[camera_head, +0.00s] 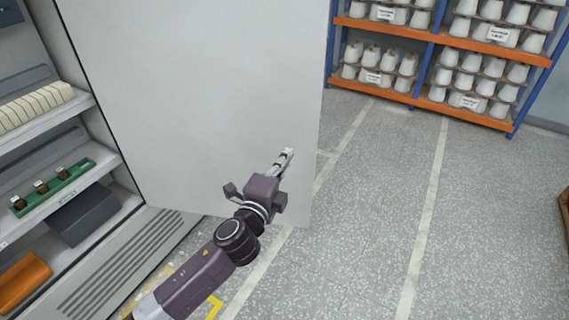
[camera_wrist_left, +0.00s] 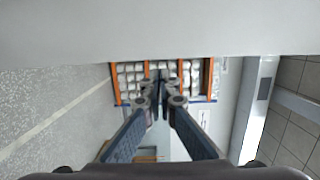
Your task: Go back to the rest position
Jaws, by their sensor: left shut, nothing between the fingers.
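My left arm comes in from the bottom of the head view. Its left gripper (camera_head: 286,157) is shut and empty, in front of the lower right part of a large light-grey door panel (camera_head: 200,90). In the left wrist view, the two fingers of the left gripper (camera_wrist_left: 160,80) meet at their tips, with nothing between them. My right gripper is in neither view.
At left, an open cabinet holds a green tray (camera_head: 75,172) with small brown bobbins, a dark box (camera_head: 82,217) and an orange object (camera_head: 22,280). A blue-orange rack (camera_head: 390,28) with white cones stands at the back right.

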